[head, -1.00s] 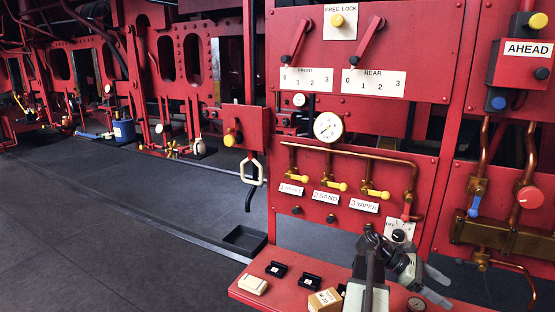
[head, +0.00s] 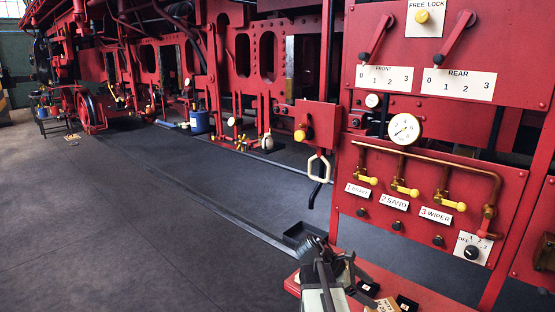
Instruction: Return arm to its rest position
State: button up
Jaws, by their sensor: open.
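My arm rises from the bottom edge of the head view, with my gripper (head: 352,276) at its end, over the left end of a red shelf (head: 440,299). The gripper is open, and I see nothing between its fingers. It hides part of the shelf and the small items on it. The red panel stands behind and to the right of the gripper, apart from it.
The panel carries a pressure gauge (head: 404,129), yellow-handled valves (head: 406,188), a selector knob (head: 471,252) and two red levers (head: 376,40). A black tray (head: 303,233) lies behind the gripper. A white loop handle (head: 319,166) hangs left of the panel. The dark floor (head: 130,220) at left is clear.

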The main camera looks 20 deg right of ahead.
jog(key=w+a+f+m+t+y, duration=0.1)
jog(key=w+a+f+m+y, duration=0.1)
jog(key=a, duration=1)
jog(key=w+a+f+m+t+y, duration=0.2)
jog(key=w+a+f+m+y, duration=0.1)
jog(key=a, duration=0.9)
jog(key=w+a+f+m+t+y, duration=0.2)
jog(key=a+m, duration=0.4)
jog(key=a, duration=0.7)
notch_tip(320, 180, down, 3)
jog(key=shift+w+r+y, duration=0.15)
jog(key=shift+w+y, duration=0.3)
jog(key=shift+y, duration=0.55)
jog(key=shift+a, duration=0.1)
